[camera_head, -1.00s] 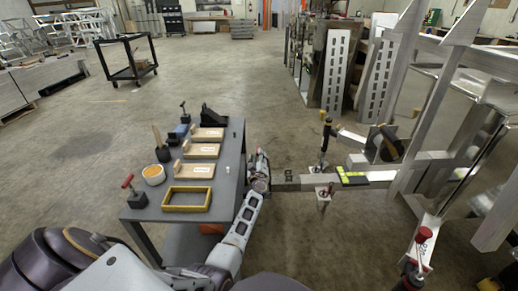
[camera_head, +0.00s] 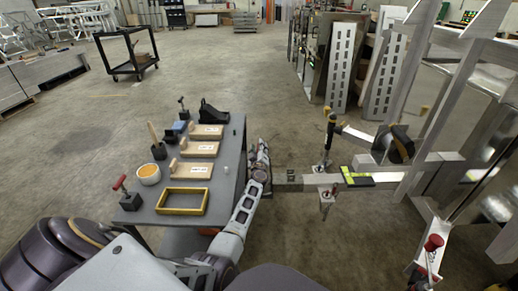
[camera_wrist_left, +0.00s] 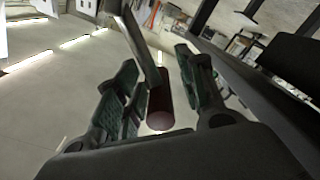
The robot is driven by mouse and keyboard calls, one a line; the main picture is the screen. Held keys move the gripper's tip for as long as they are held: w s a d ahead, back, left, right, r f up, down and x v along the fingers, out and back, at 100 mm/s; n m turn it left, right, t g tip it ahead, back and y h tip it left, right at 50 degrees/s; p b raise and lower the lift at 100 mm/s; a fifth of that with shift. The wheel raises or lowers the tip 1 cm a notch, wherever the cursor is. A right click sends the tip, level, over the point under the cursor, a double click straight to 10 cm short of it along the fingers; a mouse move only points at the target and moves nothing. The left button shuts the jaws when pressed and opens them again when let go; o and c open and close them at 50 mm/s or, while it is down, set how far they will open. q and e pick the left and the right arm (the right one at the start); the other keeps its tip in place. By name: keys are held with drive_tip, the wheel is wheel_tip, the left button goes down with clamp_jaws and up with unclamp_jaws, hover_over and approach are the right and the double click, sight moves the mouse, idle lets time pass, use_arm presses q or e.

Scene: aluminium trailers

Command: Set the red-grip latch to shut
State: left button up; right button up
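In the left wrist view, a dark red cylindrical grip (camera_wrist_left: 160,106) on a slim grey metal bar (camera_wrist_left: 140,45) sits between the fingers of my left gripper (camera_wrist_left: 160,95). The grip's round end faces the camera. The fingers stand apart on either side with visible gaps, so the gripper is open around it. In the head view my left arm reaches past the table's right side, and its gripper (camera_head: 262,150) is small there. I cannot make out the grip beside it in that view. My right gripper does not show.
A grey table (camera_head: 225,165) left of my arm holds wooden blocks, a yellow frame (camera_head: 183,201) and a red-handled tool (camera_head: 119,183). The aluminium trailer frame (camera_head: 455,163) stands at right. A separate red knob (camera_head: 434,242) is at lower right. The floor beyond is open.

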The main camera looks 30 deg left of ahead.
use_arm(q)
clamp_jaws()
drive_tip(key=shift+w+d, duration=0.1)
drive_tip(key=shift+d, duration=0.05)
idle(0.4)
